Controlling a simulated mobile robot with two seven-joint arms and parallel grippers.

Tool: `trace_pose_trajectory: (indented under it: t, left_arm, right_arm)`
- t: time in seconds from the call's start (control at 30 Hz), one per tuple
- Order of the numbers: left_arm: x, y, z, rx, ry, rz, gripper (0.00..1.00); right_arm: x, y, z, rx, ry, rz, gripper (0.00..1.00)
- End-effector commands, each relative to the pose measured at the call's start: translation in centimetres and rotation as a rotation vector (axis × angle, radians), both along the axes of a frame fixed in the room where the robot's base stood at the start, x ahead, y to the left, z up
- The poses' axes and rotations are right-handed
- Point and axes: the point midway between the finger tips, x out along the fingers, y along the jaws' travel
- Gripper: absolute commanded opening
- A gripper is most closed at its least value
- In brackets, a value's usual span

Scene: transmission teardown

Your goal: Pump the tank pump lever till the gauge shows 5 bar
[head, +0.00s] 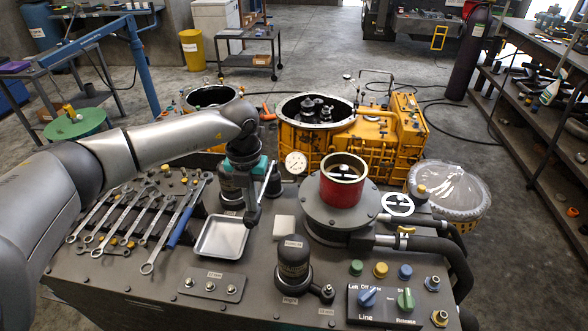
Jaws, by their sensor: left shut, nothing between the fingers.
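My left gripper (252,217) points down over the grey bench and is shut with nothing visible between its fingers. A round white gauge (296,162) stands behind it to the right; its needle is too small to read. A dark upright handle-like part (273,183) stands just right of the gripper. It may be the pump lever, but I cannot tell for sure, nor whether the gripper touches it. A red cylinder (342,190) sits on a round grey housing (340,212) to the right. My right gripper is out of view.
A metal tray (221,237) lies just below the gripper, with wrenches (140,215) to its left. A black labelled cylinder (293,265) stands in front. A control box (385,305), hoses (430,243) and a clear-lidded bin (447,190) are at right. A yellow gearbox case (375,135) stands behind.

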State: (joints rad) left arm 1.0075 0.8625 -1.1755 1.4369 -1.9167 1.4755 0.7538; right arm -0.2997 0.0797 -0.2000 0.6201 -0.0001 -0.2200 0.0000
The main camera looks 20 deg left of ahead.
Motion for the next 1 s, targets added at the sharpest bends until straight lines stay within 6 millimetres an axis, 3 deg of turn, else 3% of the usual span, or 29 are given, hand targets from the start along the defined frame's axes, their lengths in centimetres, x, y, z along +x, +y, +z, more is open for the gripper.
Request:
trace_pose_trajectory:
  t: [0.5, 0.67, 1.0]
  left_arm:
    - [0.0, 0.0, -4.9, 0.000, 0.000, 0.001, 0.00]
    - [0.0, 0.0, -4.0, 0.000, -0.001, 0.001, 0.00]
    - [0.0, 0.0, 0.0, 0.000, 0.000, 0.001, 0.00]
  right_arm:
    - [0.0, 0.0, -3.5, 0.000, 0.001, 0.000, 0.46]
    - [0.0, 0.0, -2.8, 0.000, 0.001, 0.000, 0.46]
    - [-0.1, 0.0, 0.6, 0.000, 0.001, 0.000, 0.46]
